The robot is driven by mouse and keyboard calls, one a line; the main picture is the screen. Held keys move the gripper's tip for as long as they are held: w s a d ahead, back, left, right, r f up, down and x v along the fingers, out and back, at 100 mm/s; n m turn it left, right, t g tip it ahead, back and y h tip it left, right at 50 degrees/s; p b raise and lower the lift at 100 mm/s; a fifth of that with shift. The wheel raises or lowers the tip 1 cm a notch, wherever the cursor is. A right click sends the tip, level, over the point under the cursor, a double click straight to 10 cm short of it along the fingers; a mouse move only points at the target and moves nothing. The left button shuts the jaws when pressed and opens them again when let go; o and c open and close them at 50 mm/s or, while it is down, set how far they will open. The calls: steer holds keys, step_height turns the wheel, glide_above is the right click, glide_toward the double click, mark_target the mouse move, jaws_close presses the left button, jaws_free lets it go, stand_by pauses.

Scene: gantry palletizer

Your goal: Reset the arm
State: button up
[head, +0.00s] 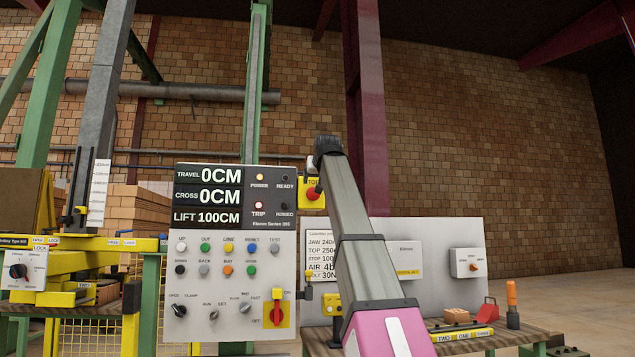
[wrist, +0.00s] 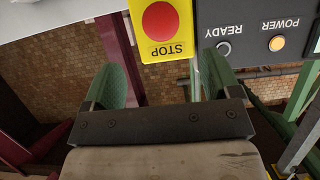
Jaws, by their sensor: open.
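My gripper (head: 326,148) is raised in front of the control panel's upper right, at the end of my arm, which reaches up from the bottom of the head view. In the wrist view its two green-padded fingers (wrist: 162,70) stand apart with nothing between them. The yellow stop box with its red button (wrist: 159,21) lies beyond the fingers there; it is partly hidden behind my arm in the head view (head: 313,193). The control panel (head: 190,325) reads travel 0CM, cross 0CM, lift 100CM. Its power and trip lamps are lit; ready and homed are dark.
A second pale board (head: 440,240) stands right of my arm, behind a bench (head: 510,335) with an orange-handled tool (head: 512,300) and a red piece (head: 487,312). Green and grey posts and yellow framing stand at left. The upper right is open before a brick wall.

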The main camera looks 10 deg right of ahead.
stand_by(0.3)
steer(key=w+f+g, duration=0.2)
steer(key=w+f, duration=0.1)
steer(key=f, duration=1.2)
steer(key=w+f+g, duration=0.1)
steer(key=w+f, duration=0.2)
steer(key=f, duration=1.2)
step_height(320, 180, down, 24)
steer(key=s+f+g, duration=0.1)
steer(key=s+g, duration=0.2)
steer(key=s+f+g, duration=0.2)
steer(key=s+f, duration=0.3)
steer(key=f, duration=0.7)
steer(key=s+f+g, duration=0.2)
steer(key=s+f, duration=0.4)
steer(key=f, duration=0.5)
steer(key=s+f+g, duration=0.3)
steer(key=s+f, duration=1.5)
steer(key=shift+f+g, duration=0.3)
steer(key=shift+f, duration=0.1)
